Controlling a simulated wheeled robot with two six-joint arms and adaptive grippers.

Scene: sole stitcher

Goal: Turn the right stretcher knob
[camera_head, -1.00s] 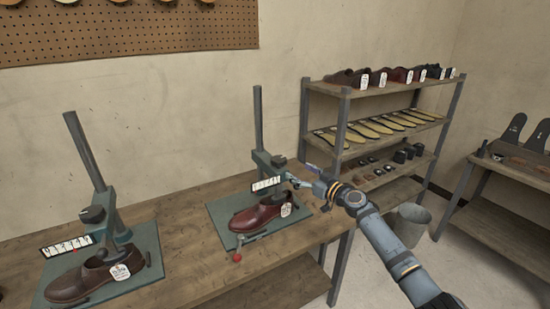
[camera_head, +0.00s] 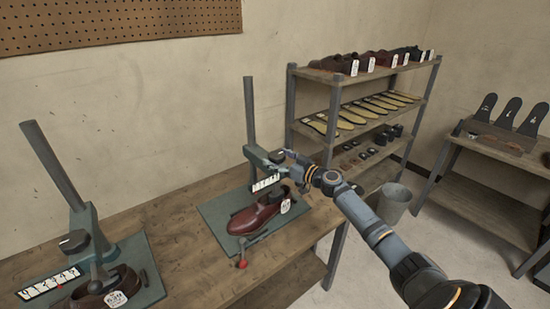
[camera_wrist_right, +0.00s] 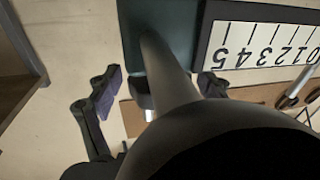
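The right stretcher (camera_head: 250,110) stands on the bench, a teal post and arm with a white number scale (camera_head: 265,183) and a dark knob (camera_head: 277,156) on top. A red-brown shoe (camera_head: 256,215) with a white tag sits under it. My right gripper (camera_head: 290,157) is at the knob's right side, at about its height; contact cannot be told. In the right wrist view the fingers (camera_wrist_right: 160,85) are spread apart, with the scale (camera_wrist_right: 265,45) beyond them. A grey tapered shape and a dark rounded form hide much between them. My left gripper is out of view.
The left stretcher (camera_head: 52,165) with a brown shoe (camera_head: 105,290) stands at the left of the wooden bench (camera_head: 180,207). A shelf rack (camera_head: 291,110) and a bin (camera_head: 395,203) are behind my right arm. Bare bench lies between the stretchers.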

